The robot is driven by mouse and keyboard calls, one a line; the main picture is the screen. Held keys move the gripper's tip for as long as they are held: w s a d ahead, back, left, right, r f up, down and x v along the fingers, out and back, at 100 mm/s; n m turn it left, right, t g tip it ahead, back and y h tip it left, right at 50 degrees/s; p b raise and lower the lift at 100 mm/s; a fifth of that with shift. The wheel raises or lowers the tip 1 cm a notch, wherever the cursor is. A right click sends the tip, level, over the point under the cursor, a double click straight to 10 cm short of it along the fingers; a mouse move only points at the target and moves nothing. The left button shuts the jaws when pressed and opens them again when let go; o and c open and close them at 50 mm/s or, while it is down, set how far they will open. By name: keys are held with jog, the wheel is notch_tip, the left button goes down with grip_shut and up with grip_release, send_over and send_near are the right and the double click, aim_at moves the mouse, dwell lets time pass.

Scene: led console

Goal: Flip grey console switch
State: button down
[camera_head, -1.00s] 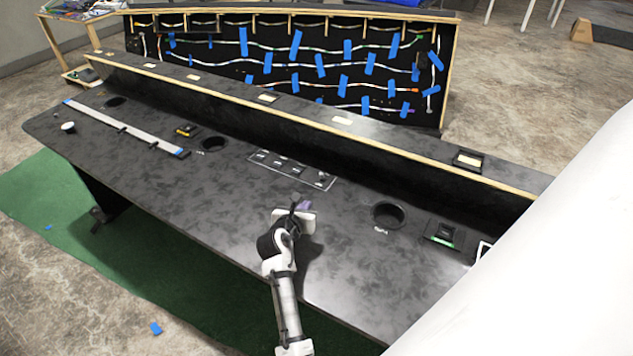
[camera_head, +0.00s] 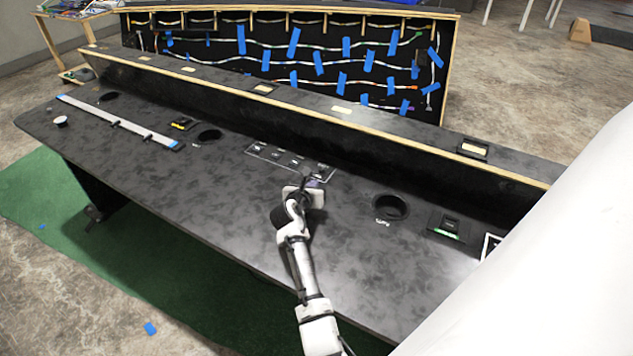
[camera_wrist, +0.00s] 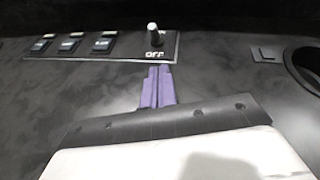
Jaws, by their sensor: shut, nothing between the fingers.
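The grey console switch (camera_wrist: 153,32) is a small toggle with a light tip, standing upright at the right end of the switch panel (camera_wrist: 100,48) in the wrist view. The word OFF is printed below it. My gripper (camera_wrist: 160,70) is shut and empty, its purple fingers pointing at the panel's near edge just below the OFF label. The fingertips look a little short of the toggle; whether they touch the panel I cannot tell. In the head view my gripper (camera_head: 312,183) hides the panel's near right end, and the switch is hard to make out there. The panel (camera_head: 268,154) still shows to its left.
Several dark square buttons (camera_wrist: 70,43) sit left of the toggle. A round hole (camera_head: 390,207) lies in the console top (camera_head: 210,200) to the right, with a small black-and-green device (camera_head: 447,228) beyond it. A raised ledge (camera_head: 300,110) runs behind the panel.

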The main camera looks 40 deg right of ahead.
aim_at(321, 167)
jog(key=shift+w+d+r+b, duration=0.35)
jog(key=shift+w+d+b, duration=0.2)
jog(key=shift+w+d, duration=0.25)
jog(key=shift+w+d+r+b, duration=0.35)
jog(key=shift+w+d+b, duration=0.2)
jog(key=shift+d, duration=0.35)
jog(key=shift+w+a+r, duration=0.1)
jog(key=shift+r, duration=0.05)
